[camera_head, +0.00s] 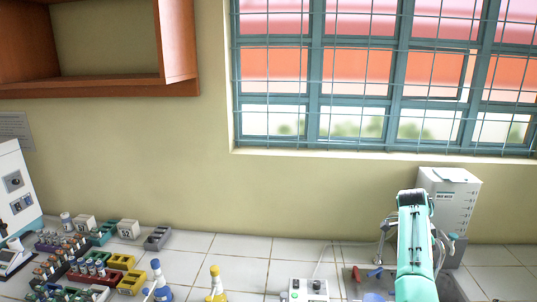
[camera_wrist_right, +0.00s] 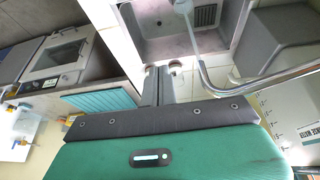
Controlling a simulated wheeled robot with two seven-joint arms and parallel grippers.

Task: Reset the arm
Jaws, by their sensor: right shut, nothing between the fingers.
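My right arm, teal, rises from the bottom right of the head view in front of a white labelled box (camera_head: 455,200). Its gripper cannot be made out there. In the right wrist view my right gripper (camera_wrist_right: 158,72) shows as two dark fingers close together, shut with nothing held. The fingers are over the bench near the sink and touch no object that I can see. My left gripper is in neither view.
The wrist view shows a grey sink (camera_wrist_right: 160,45), a metal faucet (camera_wrist_right: 225,88) and a box-shaped device with a windowed door (camera_wrist_right: 58,58). Coloured tube racks (camera_head: 122,261), blue-capped and yellow-capped bottles and a control box (camera_head: 308,290) stand on the tiled bench. Bench tiles (camera_head: 240,247) at mid-back are clear.

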